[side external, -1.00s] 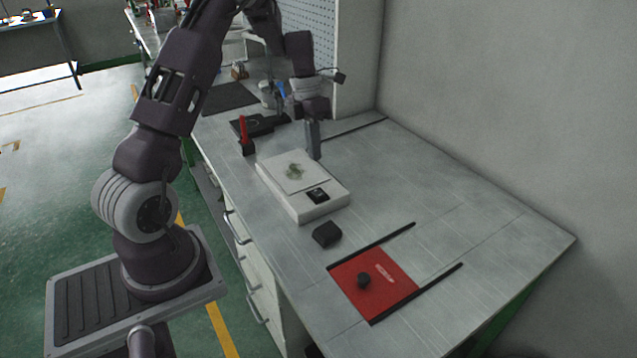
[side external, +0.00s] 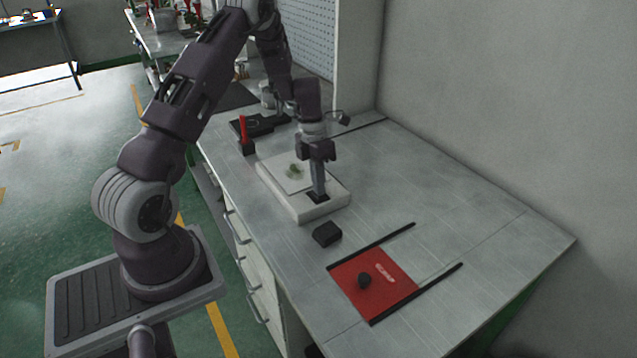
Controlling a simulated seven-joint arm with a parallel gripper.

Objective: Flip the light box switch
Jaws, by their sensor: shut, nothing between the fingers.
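The light box (side external: 307,210) is a low white box on the grey bench, with a pale panel (side external: 284,176) on top and a small greenish thing (side external: 295,171) lying on that panel. The black switch (side external: 318,198) sits on the box top near its front right end. My gripper (side external: 319,193) is shut and empty, pointing straight down. Its fingertips are right over the switch and hide part of it. I cannot tell whether they touch it or which way the switch is tipped.
A black block (side external: 327,234) stands just in front of the light box. A red plate (side external: 372,285) with a black knob lies between two black rails nearer the front. A red-handled tool (side external: 244,135) stands in a black holder at the left. The bench's right side is clear.

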